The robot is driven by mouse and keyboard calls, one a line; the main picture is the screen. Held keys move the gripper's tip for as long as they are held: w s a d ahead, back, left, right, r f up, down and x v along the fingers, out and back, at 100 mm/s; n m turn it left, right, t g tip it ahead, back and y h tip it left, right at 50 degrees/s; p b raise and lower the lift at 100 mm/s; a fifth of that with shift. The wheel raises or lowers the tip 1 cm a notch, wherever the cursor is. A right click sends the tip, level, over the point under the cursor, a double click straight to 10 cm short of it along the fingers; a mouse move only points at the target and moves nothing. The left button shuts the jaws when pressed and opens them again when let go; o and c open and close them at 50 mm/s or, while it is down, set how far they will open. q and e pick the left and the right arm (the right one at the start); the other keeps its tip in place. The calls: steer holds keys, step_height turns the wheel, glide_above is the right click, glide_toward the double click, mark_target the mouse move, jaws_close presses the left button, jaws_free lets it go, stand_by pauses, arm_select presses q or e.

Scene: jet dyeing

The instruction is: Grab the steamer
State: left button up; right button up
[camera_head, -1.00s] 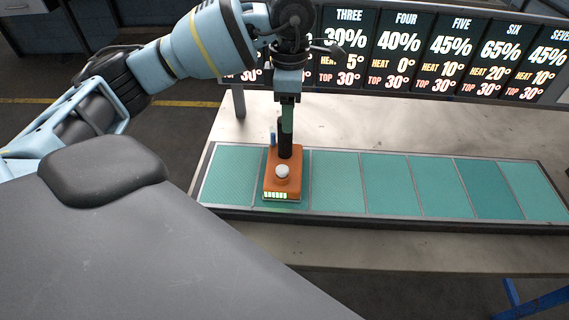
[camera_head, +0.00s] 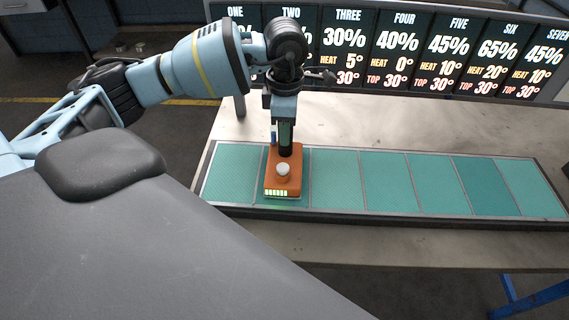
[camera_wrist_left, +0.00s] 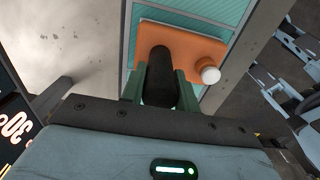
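The steamer (camera_head: 283,177) is an orange block with a white knob, a lit green bar on its front and an upright black handle. It stands on the second green panel from the left. My left gripper (camera_head: 285,134) is above the block, pointing down, at the handle. In the left wrist view its two green fingers (camera_wrist_left: 160,88) lie on either side of the black handle (camera_wrist_left: 159,75), very close to it. Whether they press on it is not clear. The orange block (camera_wrist_left: 190,50) shows beyond the fingers. My right gripper is not in view.
The steamer's panel is one of a row of several green panels (camera_head: 390,185) in a grey frame on a pale table (camera_head: 420,125). A board (camera_head: 400,50) of numbered percentages and heat values stands behind. The table behind the panels is clear.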

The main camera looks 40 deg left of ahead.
arm_select(q)
jaws_close()
stand_by(0.9)
steer(key=shift+r, duration=0.15)
